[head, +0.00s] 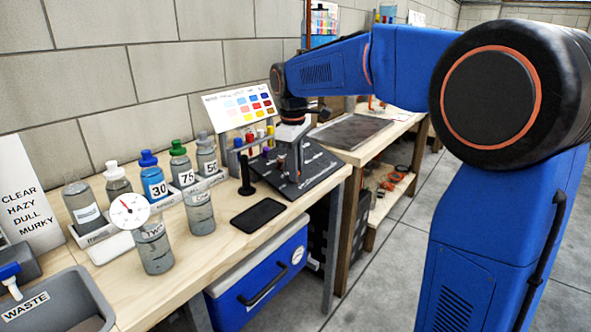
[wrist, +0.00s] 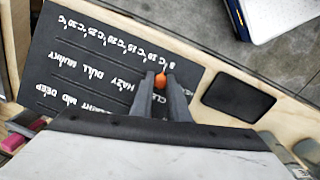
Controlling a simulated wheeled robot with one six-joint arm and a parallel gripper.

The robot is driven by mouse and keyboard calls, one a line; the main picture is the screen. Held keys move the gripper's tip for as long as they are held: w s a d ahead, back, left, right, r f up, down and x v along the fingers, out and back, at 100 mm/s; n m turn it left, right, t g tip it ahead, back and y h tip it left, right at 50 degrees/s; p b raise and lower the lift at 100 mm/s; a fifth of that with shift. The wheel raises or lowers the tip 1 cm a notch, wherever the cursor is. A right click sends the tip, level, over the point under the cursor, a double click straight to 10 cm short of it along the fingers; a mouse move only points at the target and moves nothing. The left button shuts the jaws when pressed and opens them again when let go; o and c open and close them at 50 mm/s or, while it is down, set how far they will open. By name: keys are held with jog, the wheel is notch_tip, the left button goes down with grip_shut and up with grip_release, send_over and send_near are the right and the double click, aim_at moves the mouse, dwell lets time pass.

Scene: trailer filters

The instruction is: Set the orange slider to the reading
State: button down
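The orange slider (wrist: 160,81) shows in the wrist view between my gripper's fingertips (wrist: 161,80), which press close on both sides of it. It is near the low-number end of the temperature row on the dark board (wrist: 85,60); the fingers hide its exact mark. In the head view my gripper (head: 291,160) points down over the board (head: 315,167), and the orange slider cannot be made out. A round white dial (head: 130,211) with a red needle pointing up and left stands at the jar labelled TWO (head: 155,250). Its numbers are too small to read.
A black flat pad (head: 258,215) lies in front of the board. Several bottles, including a blue-capped one (head: 153,180), stand left. A rack of coloured-cap tubes (head: 235,160) is behind the board. A colour chart (head: 243,104) leans at the wall. A grey waste tray (head: 60,305) sits front left.

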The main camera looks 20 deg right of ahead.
aim_at(317, 168)
jog(key=w+d, duration=0.2)
jog(key=d, duration=0.1)
jog(key=w+d, duration=0.2)
jog(key=d, duration=0.1)
jog(key=w+d, duration=0.2)
jog(key=shift+w+d, duration=0.2)
jog(key=shift+d, duration=0.2)
jog(key=c, duration=1.7)
grip_release()
jog(key=r, duration=1.1)
jog(key=s+a+r, duration=0.1)
jog(key=r, duration=0.5)
jog(key=shift+s+r, duration=0.1)
jog(key=shift+r, duration=0.1)
